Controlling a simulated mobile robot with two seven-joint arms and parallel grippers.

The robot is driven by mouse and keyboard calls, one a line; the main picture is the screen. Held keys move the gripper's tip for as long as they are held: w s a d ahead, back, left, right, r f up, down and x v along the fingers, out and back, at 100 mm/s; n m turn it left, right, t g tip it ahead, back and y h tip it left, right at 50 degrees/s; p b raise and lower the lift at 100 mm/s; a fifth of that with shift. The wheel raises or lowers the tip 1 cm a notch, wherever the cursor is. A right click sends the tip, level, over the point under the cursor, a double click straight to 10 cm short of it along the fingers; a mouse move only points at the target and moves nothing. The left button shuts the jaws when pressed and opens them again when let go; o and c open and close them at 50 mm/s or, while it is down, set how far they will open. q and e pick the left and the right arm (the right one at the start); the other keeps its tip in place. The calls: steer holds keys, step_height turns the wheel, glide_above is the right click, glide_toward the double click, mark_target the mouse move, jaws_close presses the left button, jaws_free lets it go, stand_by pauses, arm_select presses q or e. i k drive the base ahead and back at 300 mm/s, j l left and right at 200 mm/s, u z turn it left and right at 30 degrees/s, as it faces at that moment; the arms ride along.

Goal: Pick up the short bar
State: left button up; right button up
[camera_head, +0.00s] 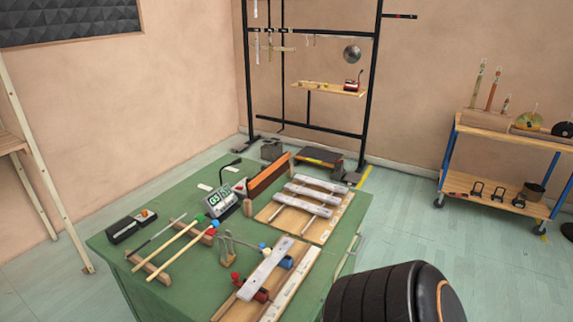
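Several pale grey metal bars lie on the green table (165,195). Three lie across a wooden frame (345,207) at the table's right: a far bar (322,183), a middle bar (313,194) and a near bar (302,206). A longer, wider bar (265,268) lies on a nearer wooden frame with red and blue supports. The far bar looks a little shorter than the others, but I cannot tell for sure which is the short bar. Neither of my grippers is in view.
Mallets (180,250), a digital display (221,201), a black box (123,230) and a reddish-brown board (268,175) are on the table. A black rack (372,75) stands behind, and a cart (448,160) stands at right. The floor between table and cart is clear.

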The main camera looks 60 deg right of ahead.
mark_target(321, 211)
steer(key=k+z, duration=0.1)
steer(key=z, duration=2.05)
steer(key=k, duration=0.15)
steer(key=k+j+u, duration=0.1)
steer(key=k+u, duration=0.3)
steer(key=k, duration=0.15)
steer(key=u, duration=1.55)
steer(key=l+u, duration=0.1)
steer(key=u, duration=0.75)
steer(key=l+u, duration=0.1)
steer(key=u, duration=0.3)
steer(key=k+l, duration=0.25)
steer(key=l, duration=0.15)
steer(key=k+l, duration=0.2)
steer(key=l, duration=0.25)
steer(key=k+l, duration=0.25)
steer(key=l, duration=0.15)
steer(key=k+l, duration=0.25)
steer(key=l, duration=0.2)
